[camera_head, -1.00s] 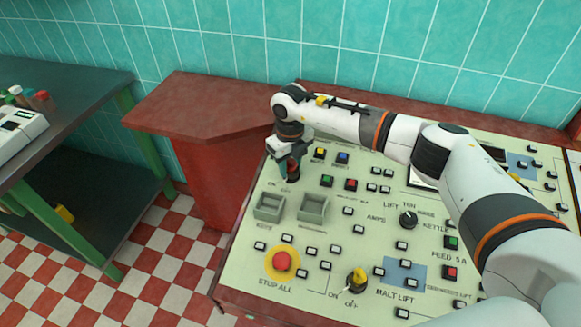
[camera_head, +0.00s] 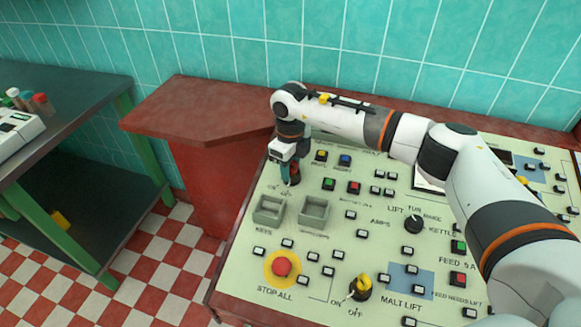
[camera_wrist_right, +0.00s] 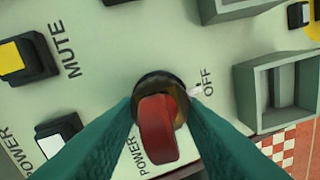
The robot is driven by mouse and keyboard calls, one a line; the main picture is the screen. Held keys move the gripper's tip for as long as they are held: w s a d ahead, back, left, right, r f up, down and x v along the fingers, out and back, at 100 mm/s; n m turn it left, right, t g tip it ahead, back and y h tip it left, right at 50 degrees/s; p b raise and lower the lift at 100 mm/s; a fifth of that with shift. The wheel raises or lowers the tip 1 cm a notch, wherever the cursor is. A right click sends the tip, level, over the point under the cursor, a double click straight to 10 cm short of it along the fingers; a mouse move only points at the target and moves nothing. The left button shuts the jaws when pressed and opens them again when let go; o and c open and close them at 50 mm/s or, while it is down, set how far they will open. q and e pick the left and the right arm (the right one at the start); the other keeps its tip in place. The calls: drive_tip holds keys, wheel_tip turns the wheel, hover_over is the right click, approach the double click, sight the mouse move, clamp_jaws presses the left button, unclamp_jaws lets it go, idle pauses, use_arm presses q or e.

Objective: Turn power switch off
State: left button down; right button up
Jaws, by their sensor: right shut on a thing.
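The power switch is a red knob (camera_wrist_right: 158,130) on a dark round base, with POWER lettering near it and OFF printed to its right in the right wrist view. A small white mark shows at the base's edge, beside the word OFF. My right gripper (camera_wrist_right: 163,104) has its teal fingers closed on either side of the red knob. In the head view my right gripper (camera_head: 289,178) is at the panel's far left corner, pointing down at the switch, and it mostly hides the knob. My left gripper is not in view.
The pale control panel (camera_head: 345,262) carries several buttons and two grey open boxes (camera_head: 269,210). A red STOP ALL button (camera_head: 282,266) and a yellow switch (camera_head: 362,284) are near its front edge. A red counter (camera_head: 205,118) adjoins on the left. A dark bench (camera_head: 60,105) stands beyond it.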

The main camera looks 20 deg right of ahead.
idle(0.4)
drive_tip(key=o, duration=1)
wheel_tip(320, 180, up, 12)
drive_tip(key=b, duration=0.2)
drive_tip(key=shift+b, duration=0.3)
